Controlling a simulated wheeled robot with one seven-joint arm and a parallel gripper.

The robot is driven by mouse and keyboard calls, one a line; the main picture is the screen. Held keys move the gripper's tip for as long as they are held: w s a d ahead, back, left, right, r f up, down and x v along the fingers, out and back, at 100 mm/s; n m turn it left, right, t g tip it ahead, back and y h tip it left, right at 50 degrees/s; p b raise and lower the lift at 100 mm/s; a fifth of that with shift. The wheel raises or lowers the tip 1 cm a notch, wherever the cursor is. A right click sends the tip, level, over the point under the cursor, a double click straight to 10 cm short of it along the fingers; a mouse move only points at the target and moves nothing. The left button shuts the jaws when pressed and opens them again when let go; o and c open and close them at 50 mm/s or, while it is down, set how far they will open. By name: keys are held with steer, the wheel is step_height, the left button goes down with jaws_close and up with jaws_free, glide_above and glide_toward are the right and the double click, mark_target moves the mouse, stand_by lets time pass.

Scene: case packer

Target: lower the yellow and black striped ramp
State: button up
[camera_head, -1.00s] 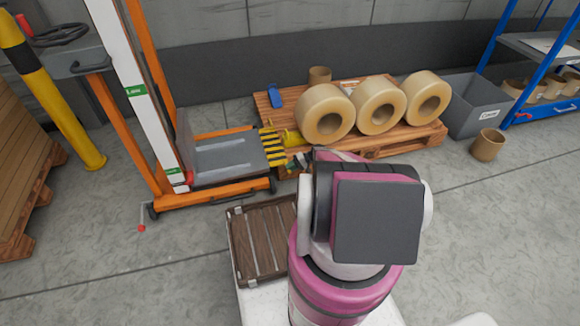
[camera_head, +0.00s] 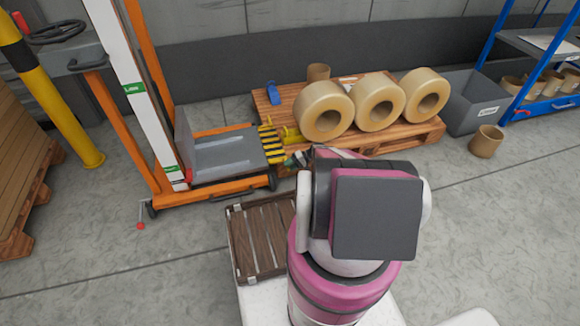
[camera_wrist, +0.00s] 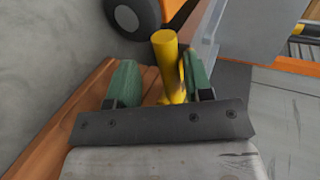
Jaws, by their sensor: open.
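The yellow and black striped ramp (camera_head: 272,145) stands at the right end of the lifter's grey platform (camera_head: 225,158), beside the pallet. A yellow part (camera_head: 292,135) shows next to it. In the head view my arm hides most of my gripper, and only a bit of it shows near the ramp's lower right. In the wrist view my gripper (camera_wrist: 161,75) has its two green fingers apart. A yellow round bar (camera_wrist: 165,55) stands between them. I cannot tell whether either finger touches it.
A wooden pallet (camera_head: 388,146) with three tan rolls (camera_head: 323,111) lies right of the ramp. The orange lifter frame (camera_head: 205,198) is at left. A brown slatted crate (camera_head: 257,238) is near my base.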

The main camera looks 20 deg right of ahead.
steer(key=v, duration=1)
steer(key=shift+d, duration=0.35)
steer(key=shift+r, duration=0.15)
steer(key=s+a+r+h, duration=0.4)
steer(key=s+a+r, duration=0.3)
steer(key=r, duration=0.5)
steer(key=s+a+r+h, duration=0.4)
steer(key=s+a+r, duration=0.3)
steer(key=r, duration=0.5)
steer(key=s+a+r+h, duration=0.4)
steer(key=s+a+r, duration=0.3)
steer(key=r, duration=0.5)
steer(key=shift+s+r+h, duration=0.4)
steer(key=shift+s, duration=0.4)
steer(key=shift+a, duration=0.15)
